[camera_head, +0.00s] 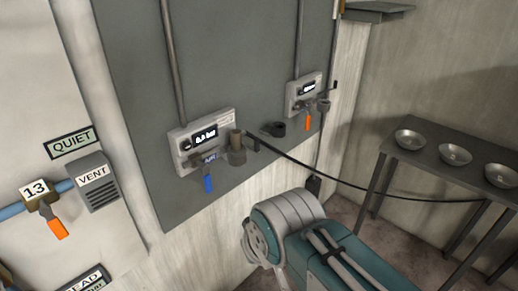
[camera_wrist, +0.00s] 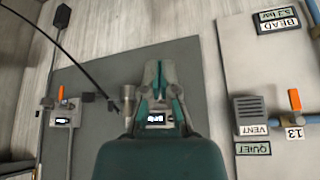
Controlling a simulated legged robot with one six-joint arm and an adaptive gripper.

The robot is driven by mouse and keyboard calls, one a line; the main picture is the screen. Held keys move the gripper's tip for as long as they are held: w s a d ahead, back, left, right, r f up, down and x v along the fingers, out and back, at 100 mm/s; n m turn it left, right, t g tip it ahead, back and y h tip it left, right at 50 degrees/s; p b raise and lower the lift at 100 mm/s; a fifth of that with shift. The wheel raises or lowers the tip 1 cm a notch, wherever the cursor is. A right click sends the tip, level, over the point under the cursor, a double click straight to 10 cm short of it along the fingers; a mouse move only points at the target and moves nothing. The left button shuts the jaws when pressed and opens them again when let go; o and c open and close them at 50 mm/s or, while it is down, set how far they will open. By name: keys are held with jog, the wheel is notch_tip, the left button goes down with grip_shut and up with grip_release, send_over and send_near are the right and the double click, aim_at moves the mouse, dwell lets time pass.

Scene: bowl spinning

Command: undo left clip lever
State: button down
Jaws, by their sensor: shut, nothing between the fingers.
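No part is labelled as a clip lever, and I cannot tell which one it is. The left gauge box (camera_head: 203,135) on the grey panel has a blue lever (camera_head: 208,183) hanging down below it. A grey cylindrical fitting (camera_head: 237,150) stands beside that box, with a dark hose end at its right; the fitting also shows in the wrist view (camera_wrist: 127,98). In the wrist view, which is upside down, my gripper (camera_wrist: 160,68) is shut and empty, in front of the left gauge box and hiding its blue lever. I cannot tell whether it touches anything.
The right gauge box (camera_head: 305,92) has an orange lever (camera_head: 308,122). A black hose (camera_head: 350,184) runs right towards a table (camera_head: 432,160) with metal bowls (camera_head: 455,155). At left are a VENT box (camera_head: 97,182) and a pipe valve tagged 13 with an orange handle (camera_head: 58,229).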

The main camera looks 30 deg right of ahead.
dwell(0.4)
jog(key=c, duration=0.7)
grip_release()
jog(key=shift+w+d, duration=0.2)
jog(key=shift+o, duration=0.7)
jog(key=w+d+r+m+t+h, duration=0.1)
jog(key=w+d+t+h, duration=0.2)
jog(key=w+d, duration=1)
jog(key=w+t, duration=0.3)
jog(key=shift+d+r+h, duration=0.15)
jog(key=shift+r+h, duration=0.1)
jog(key=shift+h, duration=0.05)
jog(key=n+t+y, duration=0.3)
jog(key=t+y, duration=0.3)
send_near(257, 150)
jog(key=w, duration=0.7)
jog(key=w+a+r, duration=0.1)
jog(key=w, duration=0.2)
jog(key=shift+w+r, duration=0.1)
jog(key=shift+w, duration=0.3)
grip_shut()
